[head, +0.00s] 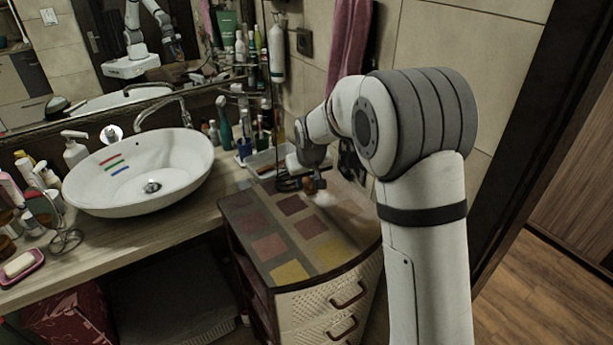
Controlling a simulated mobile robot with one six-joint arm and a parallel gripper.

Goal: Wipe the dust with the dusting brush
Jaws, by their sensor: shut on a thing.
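My gripper (300,184) is low over the back of the drawer cabinet's top (277,222). It is shut on the dusting brush (311,186), of which a small orange-brown part shows. A pale, fluffy patch (325,199) lies just right of and below it. I cannot tell whether this is the brush's bristles or dust. A faint greyish haze shows on the cabinet top to the right of that patch. Much of the brush is hidden by the gripper, and I cannot tell whether it touches the surface.
A white basin (140,172) with coloured stripes stands on the wooden counter (150,236) at left. A pink towel (351,45) hangs on the tiled wall. The front of the patterned cabinet top is clear.

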